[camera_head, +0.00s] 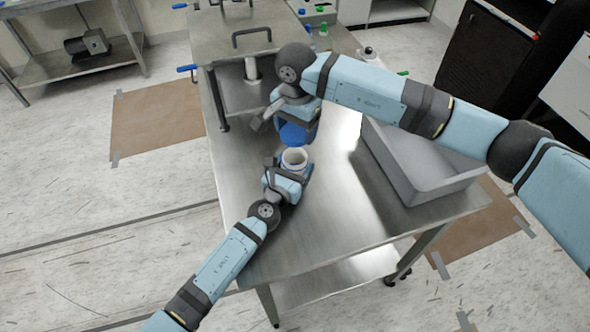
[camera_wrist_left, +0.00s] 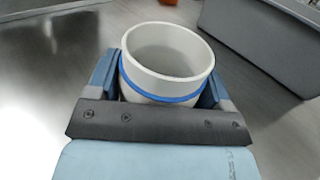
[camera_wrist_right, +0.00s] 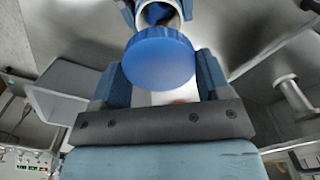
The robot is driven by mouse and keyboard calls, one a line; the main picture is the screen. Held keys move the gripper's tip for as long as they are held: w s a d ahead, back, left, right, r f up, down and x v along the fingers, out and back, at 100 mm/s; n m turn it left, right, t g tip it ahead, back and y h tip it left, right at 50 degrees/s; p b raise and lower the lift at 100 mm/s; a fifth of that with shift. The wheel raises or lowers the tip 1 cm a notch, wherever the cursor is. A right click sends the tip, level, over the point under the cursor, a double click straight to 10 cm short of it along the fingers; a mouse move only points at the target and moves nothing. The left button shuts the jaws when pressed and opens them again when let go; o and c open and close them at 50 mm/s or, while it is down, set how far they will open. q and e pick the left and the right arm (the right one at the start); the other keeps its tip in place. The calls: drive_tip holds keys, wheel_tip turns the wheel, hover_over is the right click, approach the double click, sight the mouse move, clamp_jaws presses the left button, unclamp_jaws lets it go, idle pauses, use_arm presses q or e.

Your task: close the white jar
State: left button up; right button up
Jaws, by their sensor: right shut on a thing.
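The white jar (camera_head: 295,158) stands open and upright on the steel table, with no lid on its rim. In the left wrist view the jar (camera_wrist_left: 168,55) has a blue band and an empty-looking inside. My left gripper (camera_head: 290,172) has its fingers against both sides of the jar and is shut on it. My right gripper (camera_head: 297,122) is shut on the blue lid (camera_head: 292,135), holding it just above and behind the jar, apart from it. In the right wrist view the lid (camera_wrist_right: 158,62) covers part of the jar's opening (camera_wrist_right: 157,14).
A grey bin (camera_head: 420,165) stands on the right of the steel table (camera_head: 320,220). A raised steel stand with a handle (camera_head: 252,38) is at the back. Small bottles (camera_head: 322,30) stand behind. The table's front is clear.

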use_arm(q)
drive_tip(key=c, duration=0.4)
drive_tip(key=shift+c, duration=0.2)
use_arm(e)
hover_over(295, 151)
drive_tip(key=s, duration=0.3)
drive_tip(key=shift+w+f, duration=0.15)
drive_tip(key=shift+f, duration=1.1)
drive_tip(key=shift+w+f, duration=0.1)
drive_tip(key=shift+f, duration=1.15)
drive_tip(key=shift+f, duration=0.1)
drive_tip(key=shift+f, duration=0.8)
drive_tip(key=shift+f, duration=0.55)
